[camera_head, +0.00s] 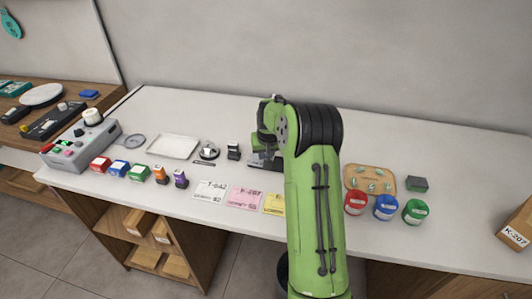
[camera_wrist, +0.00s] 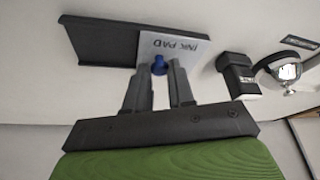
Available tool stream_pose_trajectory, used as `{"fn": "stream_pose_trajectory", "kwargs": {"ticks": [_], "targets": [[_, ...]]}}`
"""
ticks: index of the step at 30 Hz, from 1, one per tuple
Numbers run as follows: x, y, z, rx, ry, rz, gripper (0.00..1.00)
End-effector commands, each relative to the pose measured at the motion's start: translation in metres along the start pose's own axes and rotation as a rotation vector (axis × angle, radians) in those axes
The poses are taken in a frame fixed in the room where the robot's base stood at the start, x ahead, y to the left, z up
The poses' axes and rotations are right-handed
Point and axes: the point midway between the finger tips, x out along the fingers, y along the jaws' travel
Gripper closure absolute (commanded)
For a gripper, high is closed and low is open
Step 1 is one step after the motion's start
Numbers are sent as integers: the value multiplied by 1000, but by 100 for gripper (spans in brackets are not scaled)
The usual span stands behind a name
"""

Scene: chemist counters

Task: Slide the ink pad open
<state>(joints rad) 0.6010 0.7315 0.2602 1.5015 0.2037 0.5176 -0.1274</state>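The ink pad shows upside down in the wrist view, with a white lid (camera_wrist: 185,48) lettered "INK PAD" and a long dark tray (camera_wrist: 98,40). The lid covers one end of the tray, and a long dark stretch lies bare to the left. A blue knob (camera_wrist: 159,66) is at the lid's edge. My gripper (camera_wrist: 160,68) has a fingertip on each side of the knob, with no clear gap, and looks shut on it. In the head view, the ink pad (camera_head: 256,163) is mostly hidden by my gripper (camera_head: 266,150) and arm.
A black stamp (camera_head: 233,151) and a round silver item (camera_head: 209,151) stand left of the ink pad. Paper cards (camera_head: 245,198) lie in front. A wooden board (camera_head: 370,179) and coloured jars (camera_head: 385,207) are to the right. The counter behind is clear.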

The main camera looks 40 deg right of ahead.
Motion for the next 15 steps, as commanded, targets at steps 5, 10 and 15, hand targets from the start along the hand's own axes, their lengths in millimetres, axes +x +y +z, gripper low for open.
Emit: {"fn": "stream_pose_trajectory", "kwargs": {"ticks": [5, 10, 15], "targets": [[0, 0, 0, 0, 0, 0, 100], [0, 1, 0, 0, 0, 0, 100], [-3, 24, 9, 3, 0, 4, 100]]}}
